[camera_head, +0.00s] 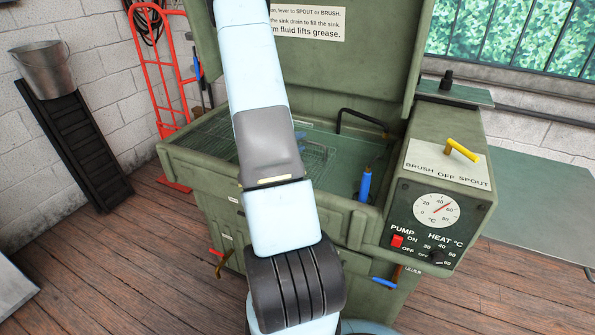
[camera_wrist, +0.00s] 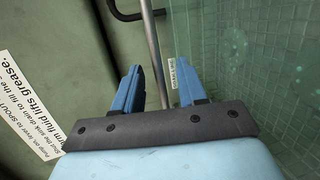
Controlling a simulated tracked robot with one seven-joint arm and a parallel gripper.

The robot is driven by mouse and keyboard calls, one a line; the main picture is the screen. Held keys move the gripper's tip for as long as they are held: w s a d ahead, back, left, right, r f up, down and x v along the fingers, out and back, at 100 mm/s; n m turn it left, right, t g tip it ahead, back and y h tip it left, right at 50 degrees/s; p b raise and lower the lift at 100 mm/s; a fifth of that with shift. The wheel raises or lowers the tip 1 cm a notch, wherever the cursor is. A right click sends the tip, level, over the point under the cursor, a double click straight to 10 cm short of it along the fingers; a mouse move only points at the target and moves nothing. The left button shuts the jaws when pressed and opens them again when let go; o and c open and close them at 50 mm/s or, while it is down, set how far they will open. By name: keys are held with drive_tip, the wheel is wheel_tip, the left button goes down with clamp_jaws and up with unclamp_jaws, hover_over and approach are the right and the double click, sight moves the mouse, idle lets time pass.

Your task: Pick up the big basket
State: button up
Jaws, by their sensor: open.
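A wire-mesh basket (camera_head: 215,138) lies in the green sink of the parts washer in the head view, partly hidden behind my arm. Its mesh (camera_wrist: 240,70) fills the right side of the wrist view, and a small white tag (camera_wrist: 173,72) shows near its edge. My gripper (camera_wrist: 155,72) is open, with its two blue fingers apart. A thin grey metal bar (camera_wrist: 152,45) runs between the fingers in the wrist view; whether it touches them I cannot tell. In the head view my arm hides most of the gripper.
The raised washer lid (camera_head: 375,60) stands behind the sink. A black bent spout (camera_head: 362,117) and a blue-handled tool (camera_head: 365,185) are at the sink's right. The control box (camera_head: 440,185) stands right of it. A red hand truck (camera_head: 170,70) and bucket (camera_head: 45,68) are left.

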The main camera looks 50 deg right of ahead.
drive_tip(key=x, duration=0.3)
drive_tip(key=shift+s+d, duration=0.1)
drive_tip(key=shift+d, duration=0.2)
drive_tip(key=shift+c, duration=0.2)
clamp_jaws()
drive_tip(key=shift+a+f, duration=0.1)
drive_tip(key=shift+f, duration=0.05)
idle(0.8)
